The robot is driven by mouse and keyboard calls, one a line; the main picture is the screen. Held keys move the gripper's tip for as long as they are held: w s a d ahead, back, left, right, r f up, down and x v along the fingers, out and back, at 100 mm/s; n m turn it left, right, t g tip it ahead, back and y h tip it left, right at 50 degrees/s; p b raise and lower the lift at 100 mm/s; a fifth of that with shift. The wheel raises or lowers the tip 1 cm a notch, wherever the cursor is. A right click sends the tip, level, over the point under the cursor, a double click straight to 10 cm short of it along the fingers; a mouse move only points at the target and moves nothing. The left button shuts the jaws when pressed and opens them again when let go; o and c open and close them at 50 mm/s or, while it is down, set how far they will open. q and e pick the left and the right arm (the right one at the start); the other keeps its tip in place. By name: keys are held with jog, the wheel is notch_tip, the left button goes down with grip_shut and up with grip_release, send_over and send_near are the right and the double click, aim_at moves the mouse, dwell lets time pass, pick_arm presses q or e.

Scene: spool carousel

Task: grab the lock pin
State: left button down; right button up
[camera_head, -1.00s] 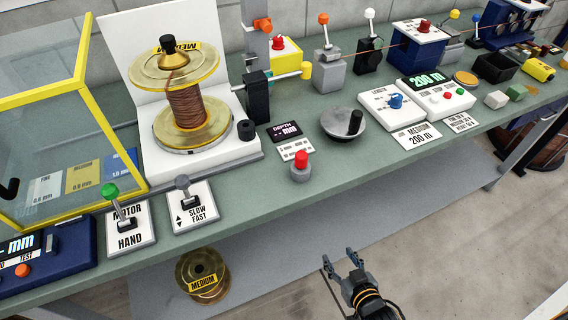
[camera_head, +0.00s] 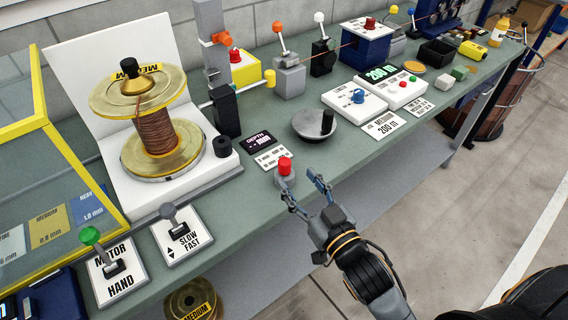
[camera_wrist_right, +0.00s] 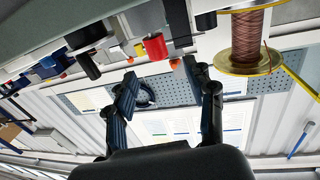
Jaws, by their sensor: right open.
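A short pin with a red cap and grey base (camera_head: 285,167) stands upright near the bench's front edge; it bears no readable label, but I take it as the lock pin. In the right wrist view a red cylinder (camera_wrist_right: 155,46) shows just beyond the fingertips, likely the same cap. My right gripper (camera_head: 298,178) is open and empty at the bench's front edge, its fingers pointing toward the red cap. In the wrist view the open fingers (camera_wrist_right: 160,74) have nothing between them. My left gripper is not in view.
A copper-wound spool (camera_head: 156,132) stands on a white base to the left. Another spool (camera_head: 192,301) sits below the bench.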

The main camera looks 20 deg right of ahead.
aim_at(288, 166)
jog(key=shift+w+a, duration=0.2)
jog(key=shift+w, duration=0.9)
jog(key=w, duration=0.1)
jog(key=w+p, duration=0.1)
jog(key=w, duration=0.2)
jog(key=shift+a+p, duration=0.3)
jog(key=shift+a, duration=0.05)
jog(key=shift+w+a+f, duration=0.1)
jog(key=shift+w+f, duration=0.05)
jog(key=shift+w, duration=0.4)
jog(key=shift+s, duration=0.1)
grip_shut()
